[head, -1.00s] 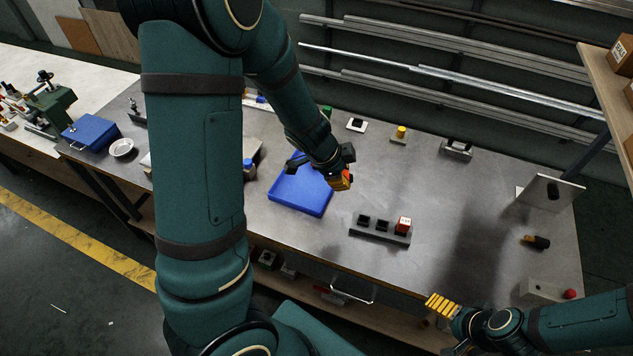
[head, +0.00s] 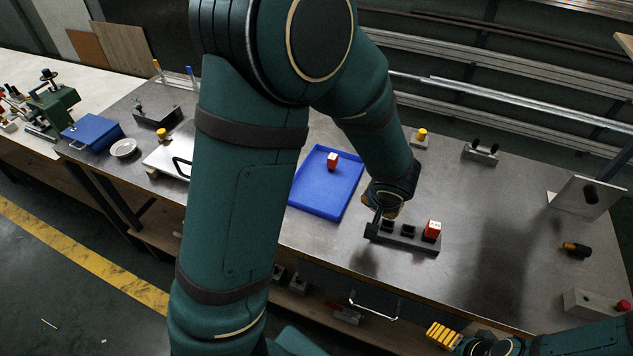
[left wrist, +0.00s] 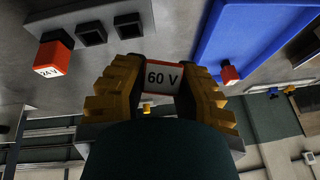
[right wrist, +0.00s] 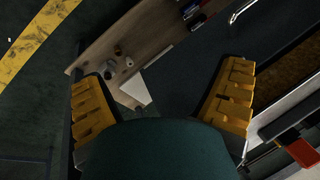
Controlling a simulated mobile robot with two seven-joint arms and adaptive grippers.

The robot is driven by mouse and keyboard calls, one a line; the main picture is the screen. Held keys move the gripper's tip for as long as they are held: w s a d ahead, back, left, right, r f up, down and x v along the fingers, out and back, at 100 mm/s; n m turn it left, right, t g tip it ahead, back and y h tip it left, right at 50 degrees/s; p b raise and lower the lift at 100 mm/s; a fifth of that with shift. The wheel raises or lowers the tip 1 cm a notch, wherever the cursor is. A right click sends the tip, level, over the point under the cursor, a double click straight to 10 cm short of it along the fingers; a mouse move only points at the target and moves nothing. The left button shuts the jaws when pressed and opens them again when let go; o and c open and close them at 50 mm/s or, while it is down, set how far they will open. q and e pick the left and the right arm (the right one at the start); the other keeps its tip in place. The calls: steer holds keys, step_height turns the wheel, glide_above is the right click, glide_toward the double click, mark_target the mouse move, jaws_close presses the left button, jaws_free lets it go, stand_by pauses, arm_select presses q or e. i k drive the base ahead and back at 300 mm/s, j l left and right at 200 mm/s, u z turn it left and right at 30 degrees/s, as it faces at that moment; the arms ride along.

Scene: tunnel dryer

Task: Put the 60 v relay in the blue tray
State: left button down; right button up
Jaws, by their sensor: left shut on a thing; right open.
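My left gripper (head: 388,208) is shut on the 60 V relay (left wrist: 163,80), whose white label reads "60 V" in the left wrist view. In the head view the gripper is just beyond the left end of the dark socket rack (head: 375,238), right of the blue tray (head: 310,205); the relay is mostly hidden there. The tray also shows in the left wrist view (left wrist: 225,30). A red relay (head: 332,161) with a white face stands in the tray; its label is unreadable. My right gripper (right wrist: 160,90) is open and empty, off the table's front edge.
The rack holds a red 24 V relay (left wrist: 53,55) at one end and two empty black sockets (left wrist: 90,32). A yellow-topped item (head: 421,138), a grey holder (head: 481,153) and a screwdriver-like tool (head: 577,248) stand apart.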

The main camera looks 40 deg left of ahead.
mark_target(319, 194)
steer(key=k+j, duration=0.15)
steer(key=j, duration=0.25)
steer(key=k+j, duration=0.2)
steer(key=j, duration=0.2)
steer(key=k+j+z, duration=0.1)
steer(key=j, duration=0.35)
steer(key=k, duration=0.05)
